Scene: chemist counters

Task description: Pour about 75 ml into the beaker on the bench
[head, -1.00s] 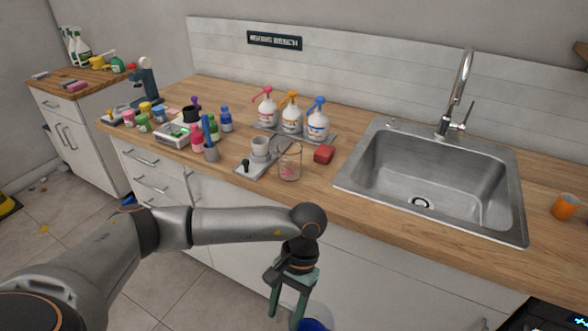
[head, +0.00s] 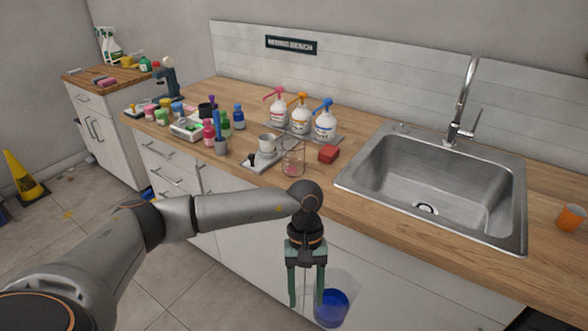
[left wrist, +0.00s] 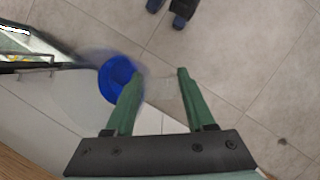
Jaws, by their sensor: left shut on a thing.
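A clear glass beaker (head: 293,163) stands on the bench near its front edge, with a little pink at its bottom. My left gripper (head: 308,303) hangs in front of the cabinet, below the bench top, fingers pointing down. It is shut on a clear vessel with blue liquid (head: 331,308); which part is gripped is hard to see. In the left wrist view the blue liquid (left wrist: 115,80) shows beside one finger of the gripper (left wrist: 159,76), with something faint and clear between the fingers. My right gripper is not in view.
Three pump bottles (head: 301,120) stand behind. A steel sink (head: 440,190) is at right, an orange cup (head: 570,217) beyond it. Several small jars crowd the left.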

